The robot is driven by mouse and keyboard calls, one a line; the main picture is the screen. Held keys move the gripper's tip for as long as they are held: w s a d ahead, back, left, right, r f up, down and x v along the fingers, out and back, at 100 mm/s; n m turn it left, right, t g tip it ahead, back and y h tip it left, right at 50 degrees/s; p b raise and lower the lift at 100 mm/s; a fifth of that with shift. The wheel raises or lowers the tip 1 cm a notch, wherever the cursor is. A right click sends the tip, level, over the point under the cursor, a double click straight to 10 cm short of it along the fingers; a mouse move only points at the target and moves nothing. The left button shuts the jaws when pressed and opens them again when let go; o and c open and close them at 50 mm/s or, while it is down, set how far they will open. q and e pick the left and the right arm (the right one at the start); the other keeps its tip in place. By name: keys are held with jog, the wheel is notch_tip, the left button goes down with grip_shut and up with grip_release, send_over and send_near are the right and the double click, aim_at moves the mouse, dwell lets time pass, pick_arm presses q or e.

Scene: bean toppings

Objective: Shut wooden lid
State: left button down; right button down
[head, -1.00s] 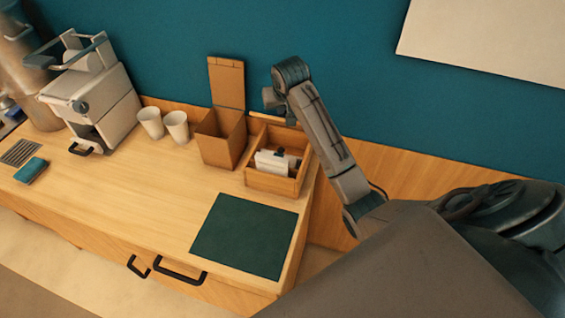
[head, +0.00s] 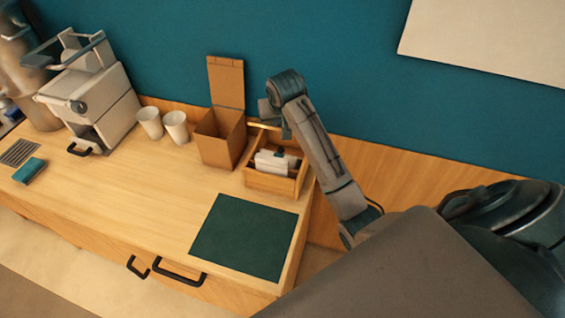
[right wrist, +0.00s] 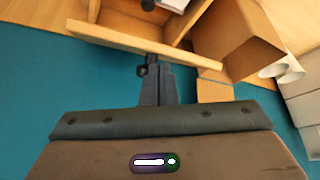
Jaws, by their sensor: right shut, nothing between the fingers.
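The wooden box (head: 220,143) stands at the back of the counter, open at the top. Its wooden lid (head: 226,82) stands upright at the back edge, against the teal wall. In the right wrist view the box (right wrist: 237,38) is at upper right, with part of the lid (right wrist: 214,90) below it. My right gripper (right wrist: 150,68) is shut and empty, near the rear edge of the wooden organizer and apart from the lid. In the head view the right arm's wrist is right of the lid; the fingertips are hard to make out. My left gripper is out of view.
The wooden organizer (head: 271,183) with white packets is right of the box. Two white cups (head: 176,127) stand left of it. A white machine (head: 95,105) is farther left. A dark green mat (head: 243,237) lies in front; the counter's middle is clear.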

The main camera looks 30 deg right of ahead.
jog(key=shift+r, duration=0.15)
notch_tip(320, 180, up, 10)
dwell(0.8)
dwell(0.4)
